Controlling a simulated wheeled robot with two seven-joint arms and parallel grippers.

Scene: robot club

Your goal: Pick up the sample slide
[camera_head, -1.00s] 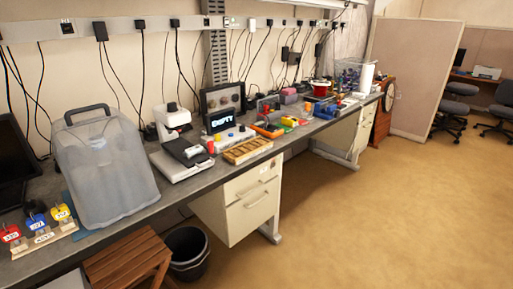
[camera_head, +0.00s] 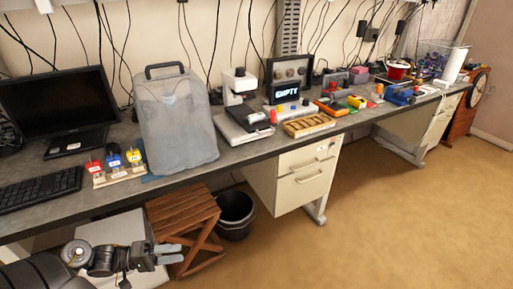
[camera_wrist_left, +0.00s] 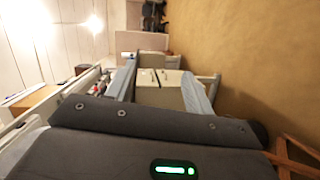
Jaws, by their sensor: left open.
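I cannot make out a sample slide in either view. A white microscope-like device (camera_head: 238,86) stands on the grey bench (camera_head: 225,152) in the head view. A shallow wooden tray with compartments (camera_head: 308,126) lies near the bench's front edge, right of it; its contents are too small to tell. My left gripper (camera_head: 178,253) is open and empty, low in front of the bench and below its top. Its two grey fingers (camera_wrist_left: 159,70) stand apart in the left wrist view, with white drawers beyond them. My right gripper is not in view.
A wooden stool (camera_head: 183,225) and black bucket (camera_head: 236,212) stand below. The floor at right is clear.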

